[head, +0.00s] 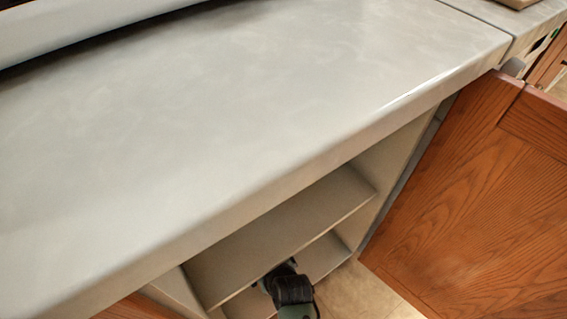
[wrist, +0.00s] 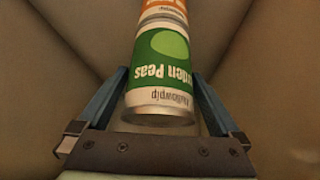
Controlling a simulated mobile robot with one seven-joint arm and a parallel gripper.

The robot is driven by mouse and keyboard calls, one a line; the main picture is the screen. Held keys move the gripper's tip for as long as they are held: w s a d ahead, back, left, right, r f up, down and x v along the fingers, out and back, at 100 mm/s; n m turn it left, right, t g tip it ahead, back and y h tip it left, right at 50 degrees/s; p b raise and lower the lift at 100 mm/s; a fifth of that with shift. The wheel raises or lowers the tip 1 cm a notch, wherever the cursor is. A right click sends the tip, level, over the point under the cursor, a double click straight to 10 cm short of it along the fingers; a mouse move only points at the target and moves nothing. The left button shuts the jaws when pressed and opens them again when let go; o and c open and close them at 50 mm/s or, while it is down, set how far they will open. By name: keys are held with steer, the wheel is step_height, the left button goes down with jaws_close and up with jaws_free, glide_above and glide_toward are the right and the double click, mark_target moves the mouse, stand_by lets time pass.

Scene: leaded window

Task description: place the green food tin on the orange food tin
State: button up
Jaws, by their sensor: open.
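The green food tin (wrist: 163,62), labelled with peas, is in the middle of the wrist view, its lettering upside down. The orange food tin (wrist: 165,10) shows at the top edge, end to end with the green tin and in line with it. They look stacked, with the orange one at the foot of the green label; most of it is cut off. My gripper (wrist: 160,73) is open, its fingers on either side of the green tin with small gaps visible. In the head view my gripper (head: 277,273) reaches into the cabinet; both tins are hidden there.
A grey countertop (head: 220,110) overhangs the open cabinet. A shelf board (head: 290,235) lies close to my gripper. An open wooden door (head: 470,190) stands to the right. In the wrist view, plain cabinet walls (wrist: 270,60) surround the tins.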

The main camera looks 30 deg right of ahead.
steer(key=p+v, duration=0.1)
steer(key=v, duration=0.1)
steer(key=p+v, duration=0.1)
steer(key=v, duration=0.1)
steer(key=shift+s+f, duration=0.15)
steer(key=shift+s, duration=0.15)
steer(key=s+a+p, duration=0.1)
steer(key=s+p, duration=0.2)
steer(key=s, duration=0.7)
steer(key=shift+s+f, duration=0.2)
steer(key=shift+s, duration=0.15)
steer(key=shift+a, duration=0.1)
